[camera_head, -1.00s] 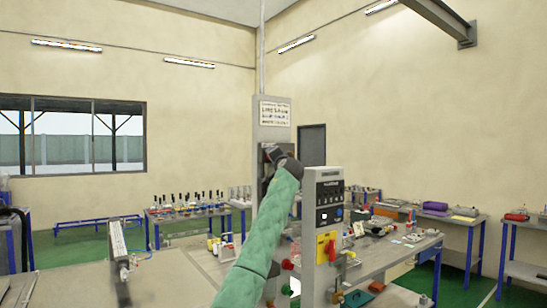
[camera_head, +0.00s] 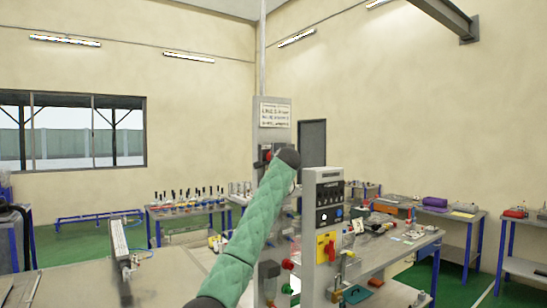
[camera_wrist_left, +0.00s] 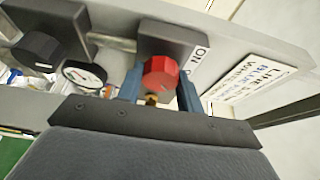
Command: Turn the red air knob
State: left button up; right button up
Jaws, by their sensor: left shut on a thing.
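The red air knob (camera_wrist_left: 160,75) sits on a dark grey block on the upright panel. In the left wrist view my left gripper (camera_wrist_left: 158,88) has its blue fingers on both sides of the knob and is shut on it. In the head view a bit of the red knob (camera_head: 267,156) shows beside the dark wrist joint of my green-sleeved left arm. The arm hides most of the gripper there. My right gripper is not in view.
A round gauge (camera_wrist_left: 85,75) and a black knob (camera_wrist_left: 38,50) are left of the red knob. A white printed sign (camera_head: 275,114) is above it. A control post (camera_head: 328,200) with buttons stands just right of my arm. Workbenches (camera_head: 407,247) stand behind.

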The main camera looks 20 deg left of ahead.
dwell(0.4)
pick_arm(q)
jog(key=o, duration=1)
jog(key=shift+w+d, duration=0.1)
jog(key=shift+d, duration=0.05)
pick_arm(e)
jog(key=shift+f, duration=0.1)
pick_arm(q)
jog(key=shift+b+v, duration=2.1)
jog(key=shift+v, duration=1.8)
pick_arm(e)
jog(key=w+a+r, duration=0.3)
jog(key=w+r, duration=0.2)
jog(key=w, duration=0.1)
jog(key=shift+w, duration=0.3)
